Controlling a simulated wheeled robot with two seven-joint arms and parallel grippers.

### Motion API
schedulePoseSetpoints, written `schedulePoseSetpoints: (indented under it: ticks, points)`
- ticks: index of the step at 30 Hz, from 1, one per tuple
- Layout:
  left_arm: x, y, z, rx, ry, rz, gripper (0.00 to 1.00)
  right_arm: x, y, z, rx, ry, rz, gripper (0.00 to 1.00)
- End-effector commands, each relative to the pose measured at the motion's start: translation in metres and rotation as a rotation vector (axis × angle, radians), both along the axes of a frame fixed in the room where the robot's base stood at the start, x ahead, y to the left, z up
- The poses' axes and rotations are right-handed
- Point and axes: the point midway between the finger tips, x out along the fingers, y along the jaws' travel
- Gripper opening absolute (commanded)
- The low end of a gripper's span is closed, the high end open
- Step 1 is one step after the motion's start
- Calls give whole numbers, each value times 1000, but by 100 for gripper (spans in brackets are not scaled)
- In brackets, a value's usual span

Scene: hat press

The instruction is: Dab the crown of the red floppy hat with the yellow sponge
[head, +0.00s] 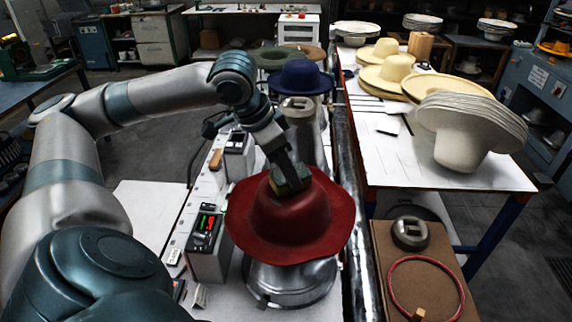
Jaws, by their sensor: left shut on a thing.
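The red floppy hat (291,228) sits on a round metal press base (290,284) in the middle of the head view, its wide brim drooping. My left gripper (289,180) points down at the hat's crown, its arm coming in from the left. It is shut on a dark yellowish block, the sponge (290,186), which is at the top of the crown and seems to touch it. The gripper hides part of the crown's top. My right gripper is not in view.
A blue hat (300,77) stands on another press behind. A control box with red and green lights (208,226) is left of the red hat. A red ring (425,288) lies on a brown board at lower right.

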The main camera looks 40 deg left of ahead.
Motion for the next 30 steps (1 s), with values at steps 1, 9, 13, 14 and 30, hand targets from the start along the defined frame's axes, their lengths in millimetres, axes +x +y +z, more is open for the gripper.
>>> schedulePoseSetpoints:
  ticks: [1, 9, 13, 14, 30]
  points:
    - [0, 0, -1, 0, 0, 0, 24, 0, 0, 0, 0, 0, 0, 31]
    - [0, 0, -4, 0, 1, 0, 24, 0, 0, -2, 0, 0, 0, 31]
    - [0, 0, -5, 0, 0, 0, 24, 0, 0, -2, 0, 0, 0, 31]
    - [0, 0, -5, 0, 0, 0, 24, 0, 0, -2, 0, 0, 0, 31]
    - [0, 0, -6, 0, 1, 0, 24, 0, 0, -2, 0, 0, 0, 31]
